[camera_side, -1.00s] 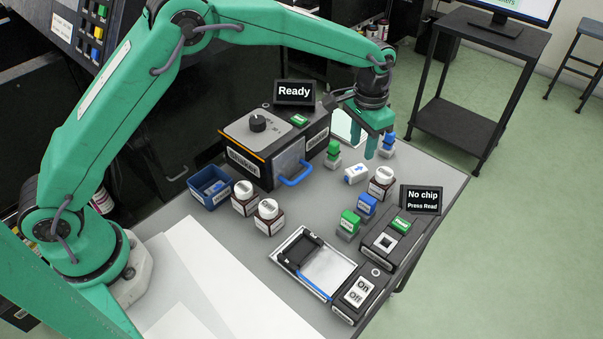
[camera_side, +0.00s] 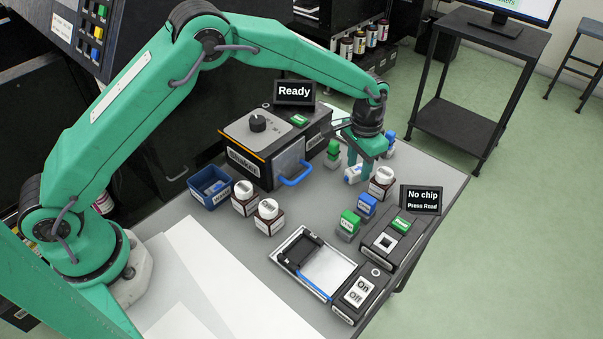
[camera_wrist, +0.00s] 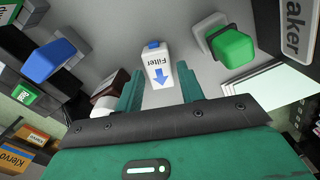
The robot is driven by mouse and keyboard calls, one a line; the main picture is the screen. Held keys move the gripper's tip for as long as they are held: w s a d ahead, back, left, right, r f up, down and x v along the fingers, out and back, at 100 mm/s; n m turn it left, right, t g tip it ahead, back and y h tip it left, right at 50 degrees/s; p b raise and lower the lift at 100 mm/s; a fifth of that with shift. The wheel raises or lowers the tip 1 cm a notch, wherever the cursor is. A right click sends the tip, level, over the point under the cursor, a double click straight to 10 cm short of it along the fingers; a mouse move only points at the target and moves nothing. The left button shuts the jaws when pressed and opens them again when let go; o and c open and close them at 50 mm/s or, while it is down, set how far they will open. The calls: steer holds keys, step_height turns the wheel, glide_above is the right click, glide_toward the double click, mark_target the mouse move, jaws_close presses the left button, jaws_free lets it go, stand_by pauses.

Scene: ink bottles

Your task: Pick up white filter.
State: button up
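In the wrist view my gripper (camera_wrist: 159,76) is open, with one finger on each side of the filter's near part and small gaps visible. Whether the fingertips reach down to the table is not clear.
A brown bottle with a white cap (camera_side: 382,182) stands close on the right. Blue (camera_side: 366,205) and green (camera_side: 349,222) caps are in front. The blue waste bin (camera_side: 209,188) is farther left.

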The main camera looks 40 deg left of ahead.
mark_target(359, 171)
steer(key=shift+f, duration=0.4)
steer(key=c, duration=0.8)
steer(key=shift+o, duration=0.2)
steer(key=shift+r, duration=0.2)
steer(key=shift+r, duration=0.6)
steer(key=r, duration=0.3)
steer(key=shift+s+d+r, duration=0.1)
steer(key=shift+s+d, duration=0.15)
steer(key=s+d+r, duration=0.2)
steer(key=s, duration=0.1)
steer(key=s+d+r, duration=0.4)
steer(key=s, duration=0.1)
steer(key=shift+s+d+r, duration=0.2)
steer(key=shift+s+d, duration=0.1)
steer(key=shift+d, duration=0.1)
steer(key=shift+s, duration=0.15)
